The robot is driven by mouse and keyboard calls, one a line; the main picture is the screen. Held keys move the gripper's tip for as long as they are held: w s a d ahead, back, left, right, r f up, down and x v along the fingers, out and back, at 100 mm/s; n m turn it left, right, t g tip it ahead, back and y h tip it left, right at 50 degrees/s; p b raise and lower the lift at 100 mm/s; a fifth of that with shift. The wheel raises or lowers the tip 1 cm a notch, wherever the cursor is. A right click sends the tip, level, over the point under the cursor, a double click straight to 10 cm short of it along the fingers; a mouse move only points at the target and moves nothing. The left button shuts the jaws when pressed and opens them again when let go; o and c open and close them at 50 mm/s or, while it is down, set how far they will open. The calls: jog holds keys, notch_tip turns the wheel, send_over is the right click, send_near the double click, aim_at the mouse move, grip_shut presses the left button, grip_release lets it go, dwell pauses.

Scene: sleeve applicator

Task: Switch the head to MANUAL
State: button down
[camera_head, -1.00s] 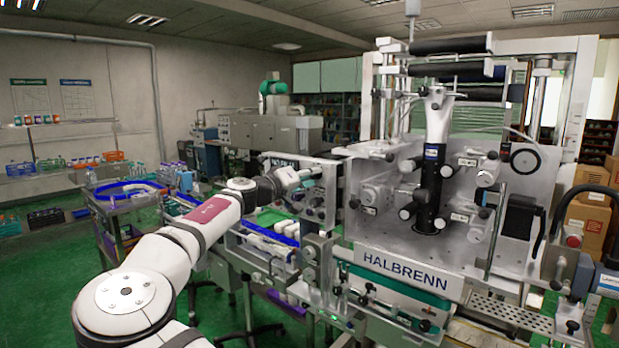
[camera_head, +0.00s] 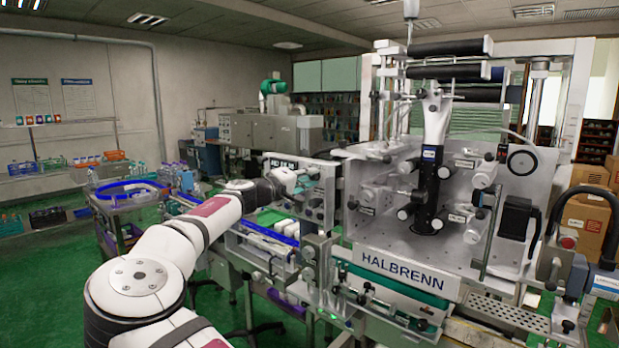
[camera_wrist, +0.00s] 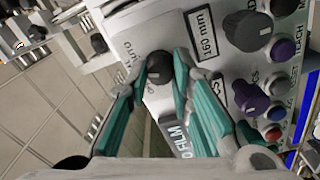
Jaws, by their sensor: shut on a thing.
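In the wrist view a black selector knob (camera_wrist: 159,68) sits on the edge of a pale control panel (camera_wrist: 140,33). The word AUTO is partly readable beside it; other lettering around it is partly covered. My gripper (camera_wrist: 161,66) has its teal fingers on either side of this knob and is shut on it. I cannot tell which position the knob points to. In the head view my gripper (camera_head: 303,184) reaches the left side of the HALBRENN machine (camera_head: 410,275), and the knob is too small to make out.
A conveyor with blue rails (camera_head: 258,233) runs below my arm.

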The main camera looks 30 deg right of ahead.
jog(key=shift+n+p, duration=0.35)
jog(key=shift+n, duration=1.75)
jog(key=c, duration=1.4)
grip_release()
jog(key=shift+a, duration=0.1)
jog(key=v, duration=1.1)
jog(key=shift+s+a, duration=0.1)
jog(key=shift+a, duration=0.3)
